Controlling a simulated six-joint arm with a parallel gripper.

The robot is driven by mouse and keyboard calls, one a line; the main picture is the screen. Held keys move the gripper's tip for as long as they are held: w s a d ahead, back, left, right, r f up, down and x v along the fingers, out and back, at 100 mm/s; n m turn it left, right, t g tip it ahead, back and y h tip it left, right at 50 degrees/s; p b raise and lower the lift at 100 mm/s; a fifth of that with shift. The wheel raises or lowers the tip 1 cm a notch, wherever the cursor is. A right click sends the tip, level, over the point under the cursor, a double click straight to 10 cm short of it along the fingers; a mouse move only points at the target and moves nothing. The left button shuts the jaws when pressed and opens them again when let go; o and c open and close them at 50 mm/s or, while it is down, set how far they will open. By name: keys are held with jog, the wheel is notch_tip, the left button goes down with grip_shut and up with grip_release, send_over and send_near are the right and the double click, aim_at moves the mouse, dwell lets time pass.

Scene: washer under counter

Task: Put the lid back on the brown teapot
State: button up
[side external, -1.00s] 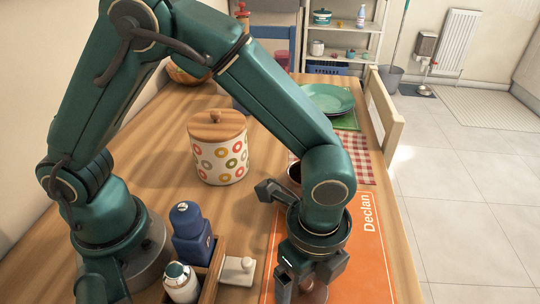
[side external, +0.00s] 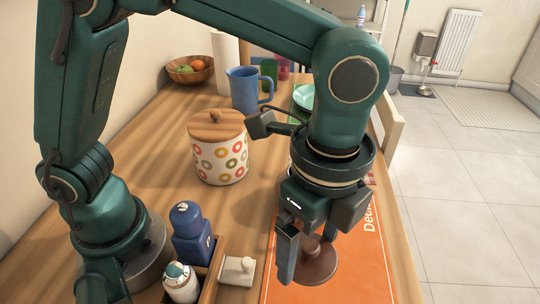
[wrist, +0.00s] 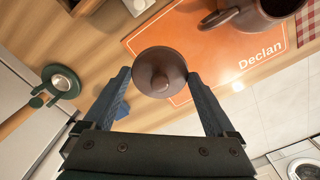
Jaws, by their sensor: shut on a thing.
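My gripper (wrist: 159,76) is shut on the brown teapot lid (wrist: 161,66), with one finger on each side of its rim. The lid is round, knob side towards the wrist camera. In the side view the lid (side external: 320,266) appears over the orange placemat, below my gripper (side external: 307,262), and seems raised off it. The brown teapot (wrist: 255,12) is cut off by the top edge of the wrist view, beyond the lid and to the right. Its open top shows dark. In the side view my arm hides the teapot.
The orange placemat (side external: 355,270) reads "Declan"; a red checked cloth (wrist: 308,24) adjoins it. A patterned canister (side external: 220,160), blue mug (side external: 244,90) and fruit bowl (side external: 190,70) stand behind. A wooden caddy (side external: 213,275) with bottles and a white dish (side external: 237,271) are left of the placemat.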

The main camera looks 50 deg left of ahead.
jog(key=shift+r+n, duration=0.45)
jog(key=shift+n, duration=0.35)
jog(key=w+a+r+n, duration=0.5)
jog(key=w+a+n, duration=0.75)
jog(key=n, duration=0.25)
jog(key=shift+s+a+f, duration=0.1)
jog(key=shift+s+f, duration=0.1)
jog(key=shift+f, duration=1.3)
jog(key=shift+s+f, duration=0.2)
jog(key=shift+f, duration=1.25)
jog(key=shift+f, duration=0.15)
jog(key=o, duration=1)
